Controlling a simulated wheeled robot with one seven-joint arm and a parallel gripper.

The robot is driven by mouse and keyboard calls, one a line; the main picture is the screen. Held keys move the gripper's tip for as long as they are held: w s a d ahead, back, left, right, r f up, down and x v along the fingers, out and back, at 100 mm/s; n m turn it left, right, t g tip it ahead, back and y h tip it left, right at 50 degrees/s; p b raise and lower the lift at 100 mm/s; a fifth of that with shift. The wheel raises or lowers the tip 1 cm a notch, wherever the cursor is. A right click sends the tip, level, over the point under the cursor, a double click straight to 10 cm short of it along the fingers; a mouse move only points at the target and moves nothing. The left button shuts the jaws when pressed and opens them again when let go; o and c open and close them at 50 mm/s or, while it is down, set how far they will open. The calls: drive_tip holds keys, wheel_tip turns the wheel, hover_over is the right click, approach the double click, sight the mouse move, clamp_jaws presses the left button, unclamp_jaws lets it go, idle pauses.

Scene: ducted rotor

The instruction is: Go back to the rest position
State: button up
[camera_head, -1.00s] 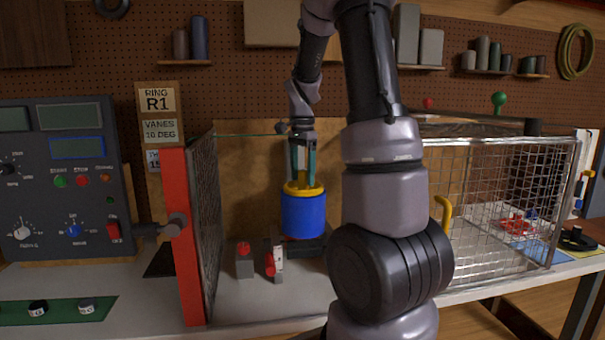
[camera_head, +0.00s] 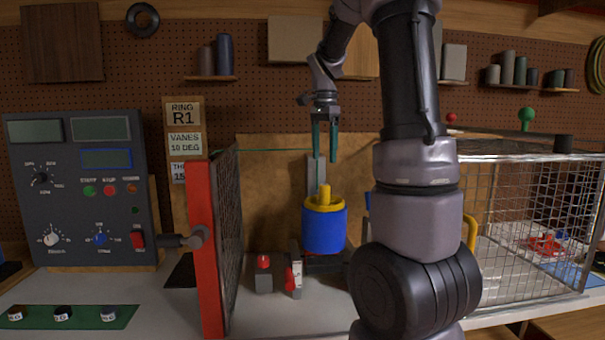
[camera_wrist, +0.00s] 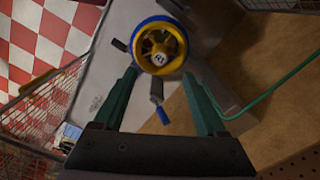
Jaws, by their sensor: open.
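My gripper (camera_head: 325,142) is open and empty, its two green fingers pointing down. It is above the blue ducted rotor (camera_head: 324,232), which has a yellow ring and a yellow knob on top. A clear gap shows between the fingertips and the knob. The wrist view shows the rotor (camera_wrist: 160,47) from above, beyond the open fingers (camera_wrist: 163,95), with a spoked yellow hub inside a blue rim. My arm hides part of the bench to the right of the rotor.
A red-edged mesh door (camera_head: 207,250) stands left of the rotor. A wire cage (camera_head: 535,215) is on the right. Small red-topped blocks (camera_head: 264,275) sit below the rotor. A control panel (camera_head: 80,190) is at the left. A green line (camera_wrist: 270,92) crosses the wrist view.

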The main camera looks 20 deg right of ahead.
drive_tip(key=s+a+r+n+t+y, duration=0.1)
drive_tip(key=s+a+n+t, duration=0.2)
drive_tip(key=s, duration=0.6)
drive_tip(key=s+a+r+n+t+y, duration=0.1)
drive_tip(key=s+a+n+t, duration=0.3)
drive_tip(key=s+a+n, duration=0.4)
drive_tip(key=shift+s+a+r, duration=0.35)
drive_tip(key=shift+s+a, duration=0.7)
drive_tip(key=shift+s, duration=0.2)
